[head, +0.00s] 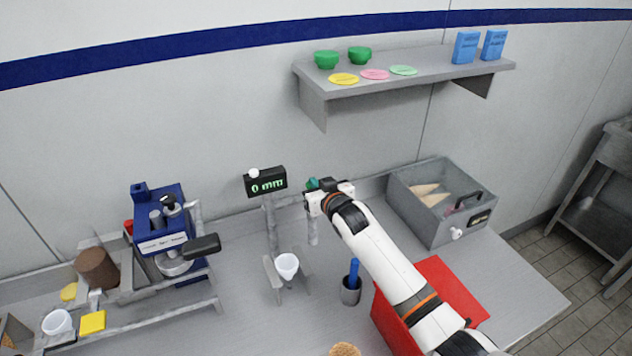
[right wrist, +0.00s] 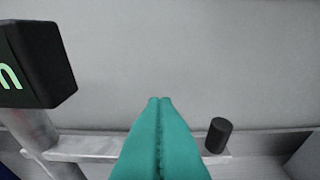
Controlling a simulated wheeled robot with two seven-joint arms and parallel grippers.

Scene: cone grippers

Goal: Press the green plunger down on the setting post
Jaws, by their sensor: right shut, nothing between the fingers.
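My right gripper (head: 312,184) is shut and empty, in front of the back wall, just right of the display. Its teal fingers are pressed together in the right wrist view (right wrist: 160,102). I cannot make out a green plunger apart from the teal fingers. A black display (head: 266,181) reads "0 mm"; part of it shows in the right wrist view (right wrist: 38,50). My left gripper is not in view.
A white cone cup (head: 287,265) sits in a stand left of the post. A dark cup with a blue handle (head: 351,290), a red block (head: 455,290) and a grey bin (head: 428,230) stand right. A black cylinder (right wrist: 218,135) is near the rail.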

